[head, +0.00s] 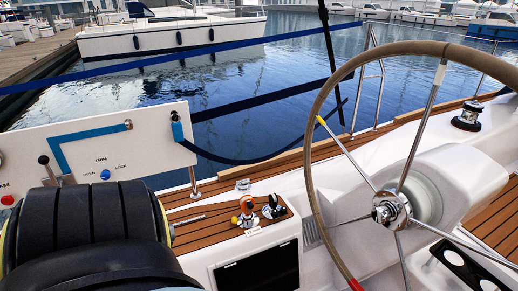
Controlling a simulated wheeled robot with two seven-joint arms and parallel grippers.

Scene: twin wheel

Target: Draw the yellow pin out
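A small orange and yellow piece (246,212) stands upright on the teak-topped ledge, left of the steering wheel. No gripper fingers of either arm can be made out.
The large steering wheel (313,135) rises on the right. A white TRIM panel (135,140) with a blue knob (105,174) stands at the left. A grey rod (189,219) lies beside the black part. Water (240,110) lies beyond the deck edge.

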